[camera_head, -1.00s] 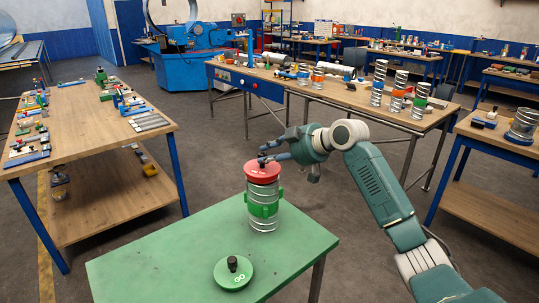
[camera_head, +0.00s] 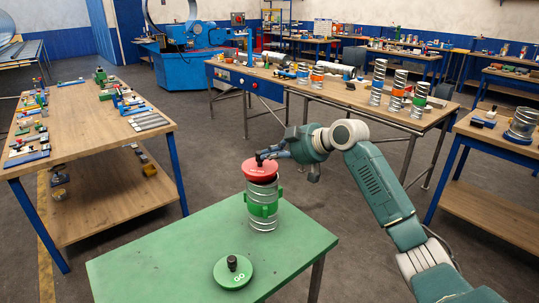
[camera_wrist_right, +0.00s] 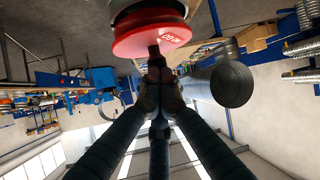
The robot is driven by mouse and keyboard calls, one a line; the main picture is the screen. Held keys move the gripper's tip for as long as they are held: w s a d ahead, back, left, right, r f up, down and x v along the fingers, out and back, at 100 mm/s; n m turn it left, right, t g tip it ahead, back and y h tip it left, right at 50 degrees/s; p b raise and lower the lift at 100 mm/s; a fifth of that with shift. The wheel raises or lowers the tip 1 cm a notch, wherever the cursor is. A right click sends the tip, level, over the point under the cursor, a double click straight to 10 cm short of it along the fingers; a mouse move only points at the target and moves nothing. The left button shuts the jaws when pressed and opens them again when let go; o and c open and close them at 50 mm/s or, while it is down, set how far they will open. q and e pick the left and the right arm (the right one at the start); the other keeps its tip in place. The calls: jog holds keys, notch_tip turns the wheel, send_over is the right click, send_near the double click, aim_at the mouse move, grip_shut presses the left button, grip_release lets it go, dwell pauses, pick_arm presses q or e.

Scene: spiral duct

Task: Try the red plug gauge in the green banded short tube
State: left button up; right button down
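The red plug gauge (camera_head: 261,171) is a red disc with a dark knob. It is at the top of the green banded short tube (camera_head: 262,221), slightly tilted; whether any of it is inside the tube's mouth I cannot tell. The tube, ribbed metal with a green band, stands upright on the green table (camera_head: 180,245). My right gripper (camera_head: 265,156) reaches in from the right, its fingers closed around the knob. In the right wrist view the fingers (camera_wrist_right: 156,75) meet at the knob below the red disc (camera_wrist_right: 150,40). My left gripper is not in view.
A green GO gauge (camera_head: 234,272) with a black knob lies near the table's front. A wooden bench (camera_head: 90,120) with tools stands left. A long bench (camera_head: 340,92) behind holds several banded tubes. The green table's left part is clear.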

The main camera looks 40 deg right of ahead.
jog(key=shift+s+a+r, duration=0.1)
jog(key=shift+s+r, duration=0.05)
jog(key=shift+s, duration=0.55)
jog(key=shift+s+a+r, duration=0.1)
jog(key=shift+s, duration=0.55)
dwell(0.8)
jog(key=shift+f+b, duration=0.85)
jog(key=shift+f, duration=0.45)
dwell(1.2)
jog(key=c, duration=2)
grip_release()
jog(key=v, duration=1.2)
